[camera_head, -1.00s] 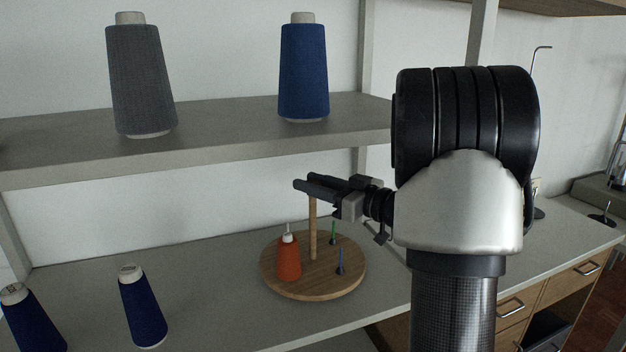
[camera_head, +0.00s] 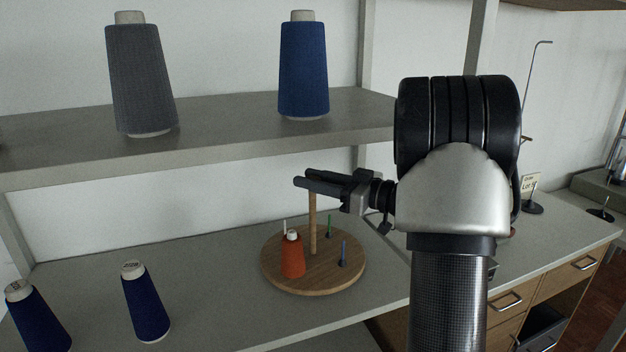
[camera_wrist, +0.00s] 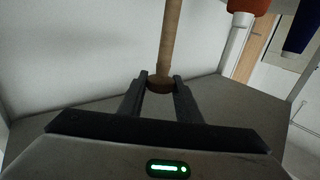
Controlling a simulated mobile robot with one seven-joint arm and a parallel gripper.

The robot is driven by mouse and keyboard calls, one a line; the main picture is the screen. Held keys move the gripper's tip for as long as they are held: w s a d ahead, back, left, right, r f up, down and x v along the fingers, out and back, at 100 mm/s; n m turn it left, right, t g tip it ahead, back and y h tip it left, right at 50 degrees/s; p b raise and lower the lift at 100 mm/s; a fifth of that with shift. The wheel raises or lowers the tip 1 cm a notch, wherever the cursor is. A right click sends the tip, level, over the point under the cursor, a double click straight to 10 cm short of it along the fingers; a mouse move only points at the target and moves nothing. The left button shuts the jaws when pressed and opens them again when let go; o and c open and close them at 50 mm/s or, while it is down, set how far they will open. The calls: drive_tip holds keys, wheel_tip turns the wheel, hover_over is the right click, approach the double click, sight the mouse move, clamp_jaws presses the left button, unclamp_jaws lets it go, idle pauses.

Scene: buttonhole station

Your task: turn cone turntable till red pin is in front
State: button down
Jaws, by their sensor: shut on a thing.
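The round wooden turntable (camera_head: 315,281) stands on the counter with a wooden post (camera_head: 313,225) at its middle. An orange-red cone (camera_head: 293,262) stands at its front left, hiding any pin beneath it. A white pin (camera_head: 285,227) shows behind the cone, a green pin (camera_head: 330,226) at the back right and a blue pin (camera_head: 344,252) at the right. I see no bare red pin. My gripper (camera_head: 305,181) is shut on the post's top end. In the wrist view its fingers (camera_wrist: 160,80) flank the post (camera_wrist: 169,45).
Two dark blue cones (camera_head: 146,304) (camera_head: 37,318) stand on the counter at the left. A grey cone (camera_head: 141,75) and a blue cone (camera_head: 303,70) stand on the shelf (camera_head: 220,125) above. Drawers (camera_head: 570,273) lie below the counter at the right.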

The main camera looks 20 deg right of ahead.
drive_tip(key=c, duration=1.3)
unclamp_jaws()
drive_tip(key=shift+a+r, duration=0.1)
drive_tip(key=v, duration=1.2)
